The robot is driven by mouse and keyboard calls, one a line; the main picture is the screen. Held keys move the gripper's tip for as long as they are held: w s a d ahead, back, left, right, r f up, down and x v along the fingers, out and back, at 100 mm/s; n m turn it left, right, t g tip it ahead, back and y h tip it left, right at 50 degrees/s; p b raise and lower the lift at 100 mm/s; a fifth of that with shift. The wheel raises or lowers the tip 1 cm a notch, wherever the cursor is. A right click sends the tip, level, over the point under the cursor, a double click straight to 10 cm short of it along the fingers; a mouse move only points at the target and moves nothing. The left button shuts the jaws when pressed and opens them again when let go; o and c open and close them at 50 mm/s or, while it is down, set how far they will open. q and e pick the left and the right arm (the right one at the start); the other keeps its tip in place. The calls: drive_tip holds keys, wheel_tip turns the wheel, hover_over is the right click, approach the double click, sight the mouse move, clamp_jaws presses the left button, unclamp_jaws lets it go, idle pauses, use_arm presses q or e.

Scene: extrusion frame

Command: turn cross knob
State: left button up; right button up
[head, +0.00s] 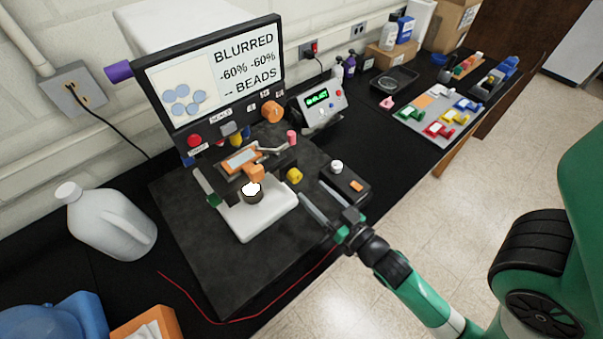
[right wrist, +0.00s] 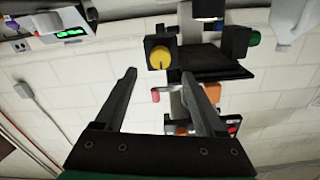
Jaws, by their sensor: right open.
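A yellow knob (head: 294,175) sits on the right side of a microscope-like device with a white base (head: 262,215). In the right wrist view the yellow knob (right wrist: 161,57) is round with a dark line on its face, beside a dark block. An orange knob (head: 272,111) is on the panel under the screen. I cannot tell by shape which one is the cross knob. My right gripper (head: 312,191) is open and empty, just right of the yellow knob and apart from it. In the right wrist view the knob appears just beyond the fingertips (right wrist: 160,78). My left gripper is not in view.
The screen (head: 221,75) reads "BLURRED -60% -60% -- BEADS". A small block with a white knob (head: 337,166) stands near my right gripper. A control box (head: 319,106) stands behind. A white jug (head: 108,222) is at left; a red wire (head: 240,321) lies in front.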

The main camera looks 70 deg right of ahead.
sight(298, 179)
drive_tip(key=x, duration=0.5)
drive_tip(key=shift+w+d, duration=0.15)
drive_tip(key=shift+w, duration=0.15)
clamp_jaws()
